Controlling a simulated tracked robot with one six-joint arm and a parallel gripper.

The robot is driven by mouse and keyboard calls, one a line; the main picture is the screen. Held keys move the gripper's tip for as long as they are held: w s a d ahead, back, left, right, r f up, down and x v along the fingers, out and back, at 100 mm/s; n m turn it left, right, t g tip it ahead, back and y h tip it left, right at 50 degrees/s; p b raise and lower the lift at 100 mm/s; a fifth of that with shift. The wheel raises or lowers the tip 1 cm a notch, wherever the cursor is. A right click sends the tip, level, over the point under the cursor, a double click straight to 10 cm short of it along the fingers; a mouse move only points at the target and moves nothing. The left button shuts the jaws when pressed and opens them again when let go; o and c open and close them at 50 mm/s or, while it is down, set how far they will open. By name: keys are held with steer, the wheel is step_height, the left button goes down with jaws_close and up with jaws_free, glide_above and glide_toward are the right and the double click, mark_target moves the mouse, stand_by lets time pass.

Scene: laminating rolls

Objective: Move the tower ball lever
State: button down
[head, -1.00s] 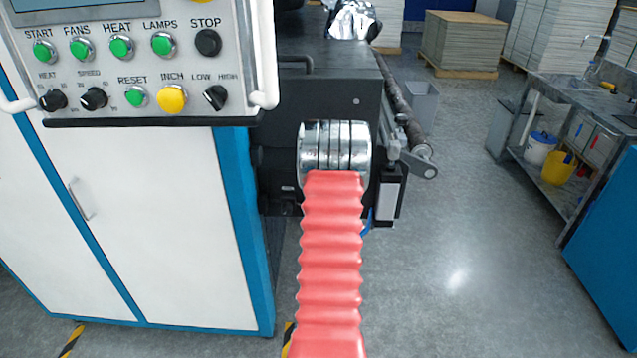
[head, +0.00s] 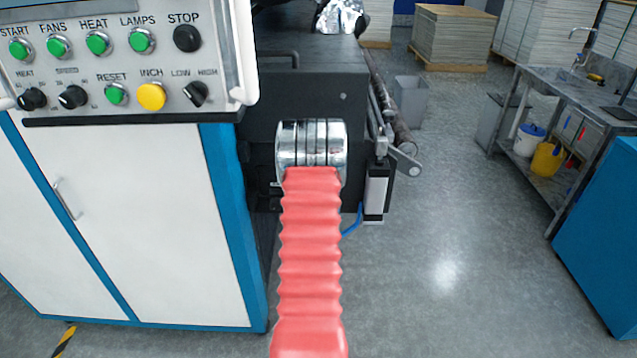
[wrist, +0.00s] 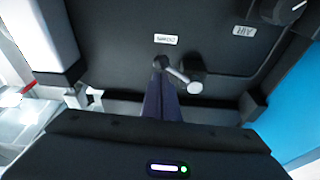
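In the head view the lever and my fingertips are hidden behind my red-sleeved arm.
A knob (wrist: 283,10) with an AIR label is at the panel's upper right in the wrist view. In the head view, a button console (head: 120,60) over a white cabinet (head: 150,220) is at left, the dark machine (head: 310,100) ahead. Open floor (head: 450,240) lies right, before a steel bench (head: 540,90).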

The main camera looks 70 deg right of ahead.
steer(key=shift+a+f, duration=0.1)
steer(key=shift+f, duration=0.2)
steer(key=s+a+r, duration=0.1)
steer(key=s+a, duration=0.3)
steer(key=a, duration=0.6)
steer(key=shift+s+a+r, duration=0.2)
steer(key=shift+s+r, duration=0.1)
stand_by(0.5)
